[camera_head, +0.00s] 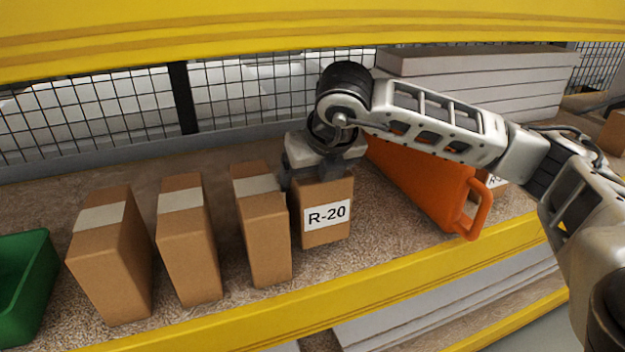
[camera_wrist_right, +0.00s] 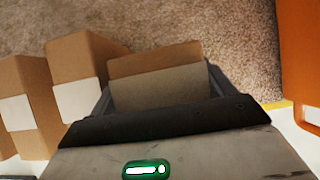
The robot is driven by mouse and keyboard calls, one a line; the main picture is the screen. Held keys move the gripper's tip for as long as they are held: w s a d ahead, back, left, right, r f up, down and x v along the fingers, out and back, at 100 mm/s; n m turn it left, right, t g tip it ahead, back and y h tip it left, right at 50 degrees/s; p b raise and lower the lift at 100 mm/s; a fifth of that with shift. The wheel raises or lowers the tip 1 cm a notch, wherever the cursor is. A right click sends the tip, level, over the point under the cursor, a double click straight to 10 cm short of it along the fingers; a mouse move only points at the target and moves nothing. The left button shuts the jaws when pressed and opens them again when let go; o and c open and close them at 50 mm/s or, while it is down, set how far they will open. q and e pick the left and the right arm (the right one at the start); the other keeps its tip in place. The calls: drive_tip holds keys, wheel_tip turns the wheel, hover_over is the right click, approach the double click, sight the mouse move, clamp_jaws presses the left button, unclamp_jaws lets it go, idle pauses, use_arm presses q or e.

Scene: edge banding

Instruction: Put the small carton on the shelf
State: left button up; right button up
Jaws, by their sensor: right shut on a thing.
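The small carton (camera_head: 326,215) is brown with a white R-20 label on its front face. It stands upright at the shelf surface (camera_head: 390,250), just right of a row of plain cartons; I cannot tell whether its base touches the shelf. My right gripper (camera_head: 322,172) reaches in from the right and is shut on the top of the carton from above. In the right wrist view the carton (camera_wrist_right: 155,82) sits between the fingers of the gripper (camera_wrist_right: 157,95). My left gripper is not in view.
Several taped brown cartons (camera_head: 186,245) stand left of the held carton, the closest (camera_head: 264,235) almost against it. A green bin (camera_head: 25,285) is at far left. An orange container (camera_head: 420,180) stands to the right under my arm. A yellow beam (camera_head: 330,300) edges the shelf front.

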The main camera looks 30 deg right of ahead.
drive_tip(key=x, duration=0.3)
drive_tip(key=shift+s+f, duration=0.15)
drive_tip(key=shift+f, duration=0.3)
drive_tip(key=shift+f, duration=0.15)
drive_tip(key=o, duration=0.9)
drive_tip(key=shift+o, duration=0.2)
